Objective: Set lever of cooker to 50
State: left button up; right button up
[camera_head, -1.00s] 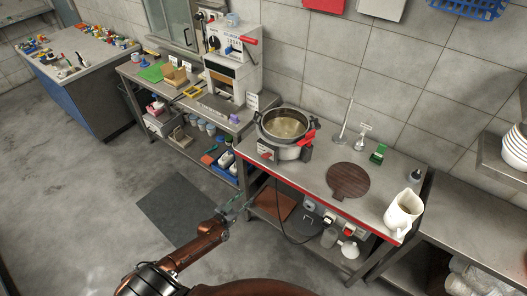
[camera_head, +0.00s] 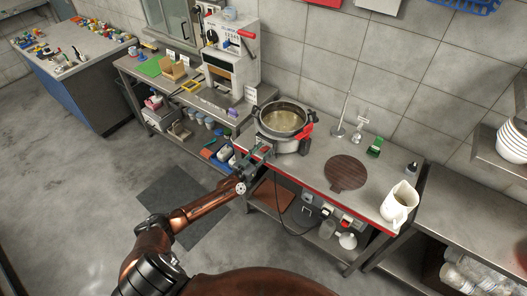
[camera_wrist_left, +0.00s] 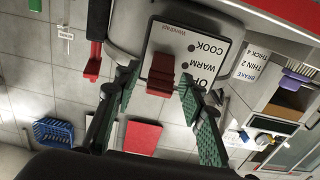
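The cooker (camera_head: 290,146) is a round metal pot with pale liquid inside, standing at the left end of the steel table. My left gripper (camera_head: 254,157) is at its front left, over the control panel. In the left wrist view the white panel (camera_wrist_left: 205,32) reads COOK, WARM and a partly hidden OFF. The red lever (camera_wrist_left: 161,72) shows between the fingertips of my left gripper (camera_wrist_left: 157,82), near the WARM and OFF words. The fingers are apart, one on each side of the lever, with gaps visible. No "50" mark is readable. My right gripper is not in view.
The table (camera_head: 310,178) has a red front edge. A round brown board (camera_head: 346,172) and a white pitcher (camera_head: 399,203) stand to the right. A white dispensing machine (camera_head: 231,60) is on the counter at left. A cable hangs below the table front.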

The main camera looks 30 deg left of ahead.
pick_arm(q)
jog(key=shift+c, duration=0.5)
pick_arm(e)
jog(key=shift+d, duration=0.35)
pick_arm(q)
jog(key=shift+w, duration=0.1)
grip_shut()
